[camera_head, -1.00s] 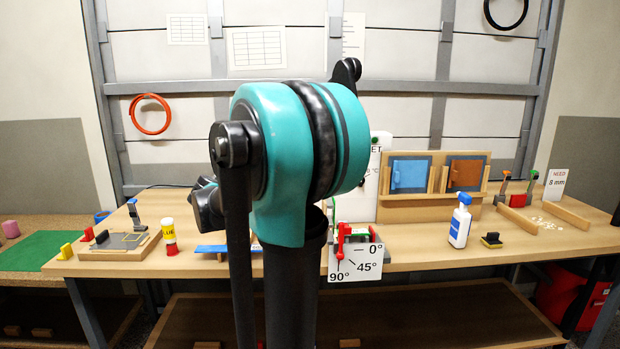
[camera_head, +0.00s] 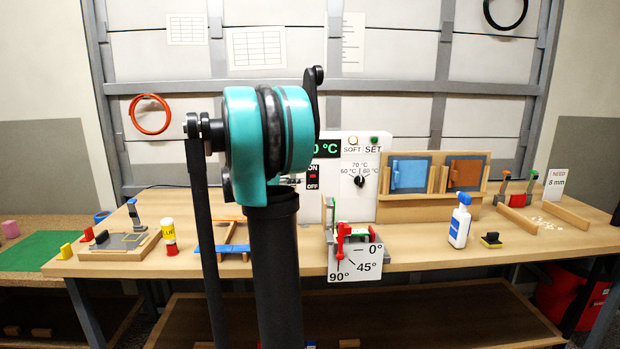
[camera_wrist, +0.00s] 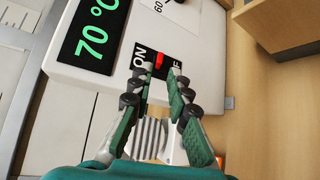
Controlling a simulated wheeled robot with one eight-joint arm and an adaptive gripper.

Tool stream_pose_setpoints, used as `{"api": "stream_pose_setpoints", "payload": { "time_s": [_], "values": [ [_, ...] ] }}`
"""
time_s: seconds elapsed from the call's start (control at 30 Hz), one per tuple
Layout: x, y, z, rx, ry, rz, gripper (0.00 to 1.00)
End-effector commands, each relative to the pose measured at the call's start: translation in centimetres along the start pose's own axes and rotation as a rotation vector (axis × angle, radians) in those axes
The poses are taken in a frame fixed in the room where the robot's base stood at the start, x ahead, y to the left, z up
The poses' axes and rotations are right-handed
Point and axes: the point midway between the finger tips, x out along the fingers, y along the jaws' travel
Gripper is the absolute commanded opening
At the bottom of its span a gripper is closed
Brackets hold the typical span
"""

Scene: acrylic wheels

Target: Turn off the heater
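The heater (camera_head: 390,150) is a white panel on the bench, partly behind my arm. It has a display, a black knob (camera_head: 360,181) and a red switch (camera_head: 313,177) between ON and OFF marks. In the wrist view the display (camera_wrist: 92,36) reads 70 °C in green. The red switch (camera_wrist: 158,61) shows there on its black plate, with the word ON beside it and the OFF mark partly covered. My gripper (camera_wrist: 161,69) is open and empty, its two fingertips apart close in front of the switch plate. Contact cannot be told, nor which way the switch is set.
A hinged fixture with a red clamp and an angle card (camera_head: 355,262) stands at the bench front. Blue and orange panels (camera_head: 408,174) in a wooden stand are to the right, with a spray bottle (camera_head: 460,222) before them.

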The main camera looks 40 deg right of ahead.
Motion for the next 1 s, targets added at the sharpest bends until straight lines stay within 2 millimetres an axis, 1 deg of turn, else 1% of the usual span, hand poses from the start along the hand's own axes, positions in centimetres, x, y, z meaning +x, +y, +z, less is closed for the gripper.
{"api": "stream_pose_setpoints", "payload": {
  "time_s": [0.03,0.2,0.4,0.57,0.8,0.93,1.0],
  "values": [
    [1.1,0.0,0.1,0.001,-0.003,-0.001,0.17],
    [4.1,0.0,0.1,0.0,-0.003,-0.001,0.17],
    [6.3,0.0,0.0,0.0,-0.001,0.0,0.17],
    [6.8,0.0,0.0,-0.001,0.001,0.001,0.17],
    [6.8,0.0,0.0,-0.001,0.001,0.0,0.17],
    [6.8,0.0,0.0,0.0,0.001,0.0,0.01],
    [6.8,0.0,0.0,0.0,0.001,0.0,0.0]
  ]
}}
